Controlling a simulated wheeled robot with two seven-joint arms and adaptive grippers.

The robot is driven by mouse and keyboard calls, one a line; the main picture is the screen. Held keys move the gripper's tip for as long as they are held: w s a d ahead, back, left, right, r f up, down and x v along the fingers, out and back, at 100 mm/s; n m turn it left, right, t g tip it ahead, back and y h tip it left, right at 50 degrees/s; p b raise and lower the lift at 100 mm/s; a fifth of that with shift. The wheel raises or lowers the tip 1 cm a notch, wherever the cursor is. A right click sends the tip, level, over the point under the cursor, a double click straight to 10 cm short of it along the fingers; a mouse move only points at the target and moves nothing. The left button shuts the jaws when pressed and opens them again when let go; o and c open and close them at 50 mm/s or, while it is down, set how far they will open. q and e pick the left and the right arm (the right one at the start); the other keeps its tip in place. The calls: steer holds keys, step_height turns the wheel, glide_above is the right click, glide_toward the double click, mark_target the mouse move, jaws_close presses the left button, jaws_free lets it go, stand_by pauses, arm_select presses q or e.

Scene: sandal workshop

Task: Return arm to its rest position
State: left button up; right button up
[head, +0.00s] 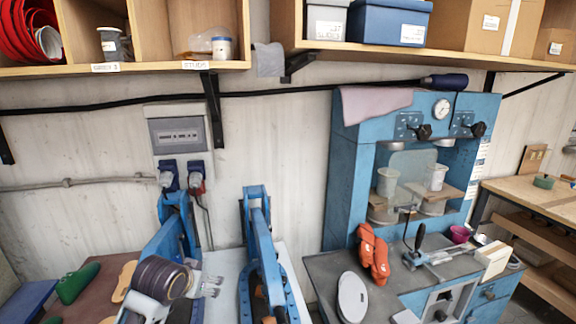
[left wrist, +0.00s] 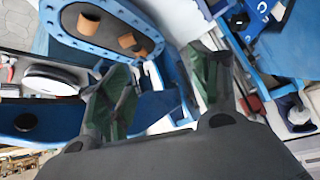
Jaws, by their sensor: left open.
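My left gripper (head: 207,286) is low in the head view, left of centre, in front of blue machine frames. In the left wrist view its two dark fingers (left wrist: 160,88) stand wide apart. Nothing is held between them. Behind and between the fingers are parts of a blue machine, including a bolted oval frame (left wrist: 65,20) with orange-brown pieces inside. The fingers look apart from the frame, though the exact gap cannot be told. My right gripper is not in view.
Blue upright frames (head: 262,240) stand close to my left gripper. A blue press (head: 345,170) stands at right behind a grey worktop (head: 325,270) with orange gloves (head: 373,255) and a white disc (head: 352,297). Wooden shelves (head: 270,50) hang above.

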arm_select(q)
steer(key=s+f+g, duration=0.2)
steer(key=s+f, duration=0.6)
steer(key=s, duration=0.4)
steer(key=s+f+g, duration=0.3)
steer(key=s+f, duration=0.6)
steer(key=s, duration=0.3)
step_height(320, 180, down, 38)
steer(key=s+g+b, duration=0.1)
steer(key=s+b, duration=0.2)
steer(key=b, duration=0.2)
steer(key=s+a+f+b, duration=0.2)
steer(key=s+f, duration=0.8)
steer(key=f, duration=0.2)
steer(key=s+a+f+g+b, duration=0.1)
steer(key=s+a+f+b, duration=0.1)
steer(key=s+f, duration=0.9)
steer(key=shift+s+f+b, duration=0.3)
steer(key=shift+f+b, duration=0.2)
steer(key=shift+f, duration=0.25)
